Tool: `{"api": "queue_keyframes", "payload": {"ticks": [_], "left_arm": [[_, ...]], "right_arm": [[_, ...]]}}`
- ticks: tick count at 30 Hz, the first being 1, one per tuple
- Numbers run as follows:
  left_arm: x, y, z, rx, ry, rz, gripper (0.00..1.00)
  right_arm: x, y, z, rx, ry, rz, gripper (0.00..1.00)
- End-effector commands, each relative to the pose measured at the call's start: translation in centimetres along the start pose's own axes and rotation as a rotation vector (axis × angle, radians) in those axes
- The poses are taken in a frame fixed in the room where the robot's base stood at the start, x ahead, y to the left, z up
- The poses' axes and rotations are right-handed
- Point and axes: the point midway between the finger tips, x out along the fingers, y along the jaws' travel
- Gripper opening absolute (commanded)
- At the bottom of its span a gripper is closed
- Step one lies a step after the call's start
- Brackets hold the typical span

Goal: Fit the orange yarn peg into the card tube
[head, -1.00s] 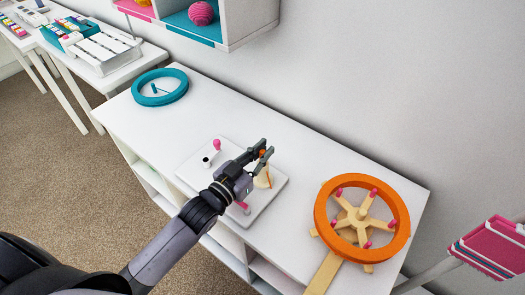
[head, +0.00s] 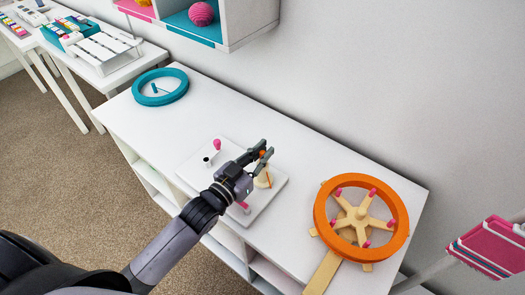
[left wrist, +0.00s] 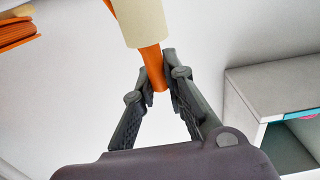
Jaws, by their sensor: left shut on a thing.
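My left gripper (head: 264,152) is shut on the orange yarn peg, which shows as a small orange patch (head: 262,153) between the fingertips. In the left wrist view the fingertips (left wrist: 158,72) pinch the orange peg (left wrist: 154,66). The cream card tube (left wrist: 138,22) meets the peg's far end there; I cannot tell whether the peg is inside it or behind it. In the head view the tube (head: 261,181) stands under the fingertips on a white board (head: 268,203), partly hidden by the gripper, with a thin orange strip beside it. My right gripper is not in view.
A pink-topped peg (head: 217,145), a small white cylinder (head: 207,162) and another pink piece (head: 244,207) are on the board. An orange wheel (head: 319,215) stands to the right, a teal ring (head: 139,98) at the far left.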

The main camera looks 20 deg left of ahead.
Motion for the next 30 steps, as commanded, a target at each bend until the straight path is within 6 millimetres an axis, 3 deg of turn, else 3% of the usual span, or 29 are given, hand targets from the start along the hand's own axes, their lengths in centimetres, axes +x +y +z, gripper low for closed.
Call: {"api": "queue_keyframes", "payload": {"ticks": [30], "left_arm": [[-0.09, -0.08, -0.26, 0.001, 0.002, 0.0, 0.01]], "right_arm": [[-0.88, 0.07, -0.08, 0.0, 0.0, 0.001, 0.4]]}}
